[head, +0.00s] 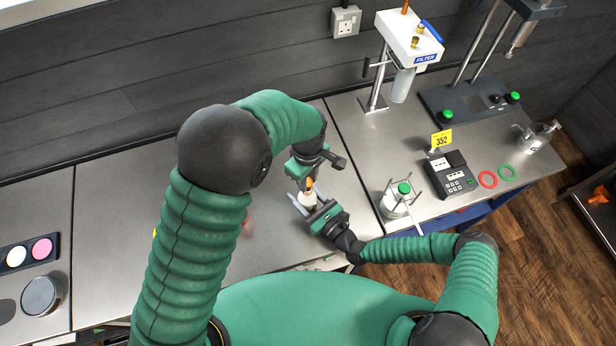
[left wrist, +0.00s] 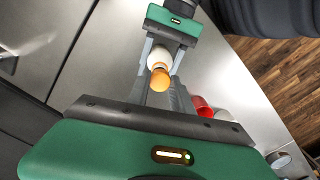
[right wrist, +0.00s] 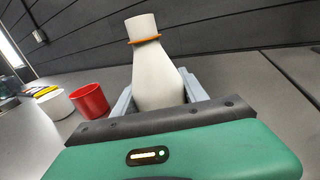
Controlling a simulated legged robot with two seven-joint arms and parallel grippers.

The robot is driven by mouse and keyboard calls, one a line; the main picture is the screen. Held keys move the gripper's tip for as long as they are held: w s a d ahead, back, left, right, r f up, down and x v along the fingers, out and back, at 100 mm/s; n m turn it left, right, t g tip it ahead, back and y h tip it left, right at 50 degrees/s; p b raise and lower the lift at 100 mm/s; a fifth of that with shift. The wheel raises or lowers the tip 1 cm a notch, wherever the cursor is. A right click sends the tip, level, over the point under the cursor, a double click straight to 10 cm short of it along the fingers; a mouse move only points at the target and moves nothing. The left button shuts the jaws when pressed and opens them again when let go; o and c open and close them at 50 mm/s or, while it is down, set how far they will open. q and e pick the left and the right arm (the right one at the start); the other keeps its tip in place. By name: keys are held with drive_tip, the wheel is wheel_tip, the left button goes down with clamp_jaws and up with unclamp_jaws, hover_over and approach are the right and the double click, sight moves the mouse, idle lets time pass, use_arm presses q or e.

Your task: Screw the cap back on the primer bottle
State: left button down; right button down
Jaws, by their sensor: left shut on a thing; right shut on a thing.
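The primer bottle (right wrist: 160,80) is white with a narrow neck and an orange ring around it. My right gripper (head: 320,215) is shut on its body and holds it nearly upright. In the right wrist view the neck's top is bare. The orange cap (left wrist: 160,79) is between the fingers of my left gripper (left wrist: 161,88), which is shut on it. In the head view the cap (head: 309,183) is close to the top of the bottle (head: 308,199), below my left gripper (head: 306,176). I cannot tell whether cap and neck touch.
A red cup (right wrist: 91,100) and a white cup (right wrist: 56,105) stand on the bench beyond the bottle. To the right are a wire stand with a green-capped jar (head: 396,203), a black meter (head: 450,176) and the filter unit (head: 408,40). The bench behind my grippers is clear.

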use_arm(q)
drive_tip(key=shift+f, duration=0.9)
drive_tip(key=shift+f, duration=0.6)
